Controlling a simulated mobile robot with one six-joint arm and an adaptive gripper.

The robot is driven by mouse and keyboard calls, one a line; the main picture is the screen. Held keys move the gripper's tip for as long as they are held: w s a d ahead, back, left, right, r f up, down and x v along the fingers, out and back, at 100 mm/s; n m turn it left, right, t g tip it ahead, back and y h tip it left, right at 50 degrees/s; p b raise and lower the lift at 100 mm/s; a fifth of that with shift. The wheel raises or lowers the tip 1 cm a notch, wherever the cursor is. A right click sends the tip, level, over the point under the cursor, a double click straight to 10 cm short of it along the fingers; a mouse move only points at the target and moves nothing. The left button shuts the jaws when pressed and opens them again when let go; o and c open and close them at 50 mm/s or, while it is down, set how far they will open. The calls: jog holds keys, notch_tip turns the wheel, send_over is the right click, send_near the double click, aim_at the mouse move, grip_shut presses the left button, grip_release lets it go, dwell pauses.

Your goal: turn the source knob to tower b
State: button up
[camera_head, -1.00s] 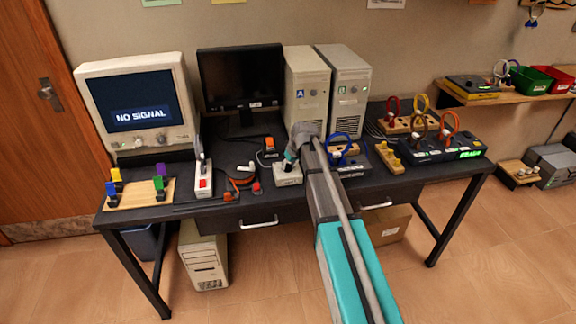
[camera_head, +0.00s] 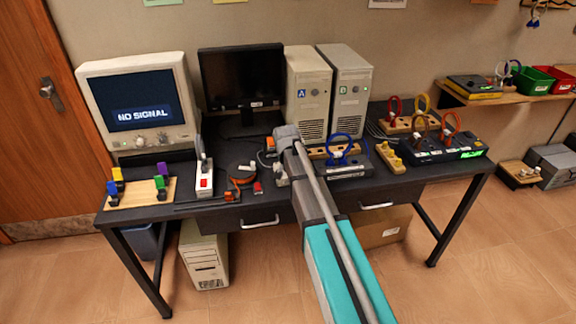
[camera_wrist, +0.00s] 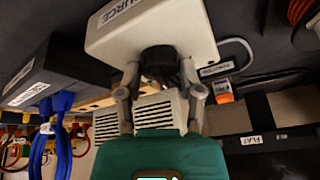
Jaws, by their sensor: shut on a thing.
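The source box is a pale box marked SOURCE (camera_wrist: 130,28) at the top of the wrist view. Its black knob (camera_wrist: 158,60) sits between the fingers of my gripper (camera_wrist: 160,72), which is shut on it. In the head view my arm covers most of the box, with a pale bit (camera_head: 280,174) showing beside the arm. The knob's pointing direction cannot be made out. Tower A (camera_head: 308,95) and tower B (camera_head: 348,95) stand side by side behind. The old monitor (camera_head: 142,112) reads NO SIGNAL.
A dark switch box with a blue cable (camera_head: 343,168) lies close on the right of my arm. A red-switch power strip (camera_head: 204,180) and an orange cable coil (camera_head: 240,177) lie to the left. A dark flat monitor (camera_head: 242,78) stands at the back.

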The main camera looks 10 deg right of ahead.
jog(key=m+h, duration=0.1)
jog(key=m, duration=0.2)
jog(key=m+g+h, duration=0.1)
jog(key=m, duration=0.2)
jog(key=shift+a, duration=0.15)
dwell(0.3)
jog(key=o, duration=1.1)
jog(key=shift+o, duration=0.2)
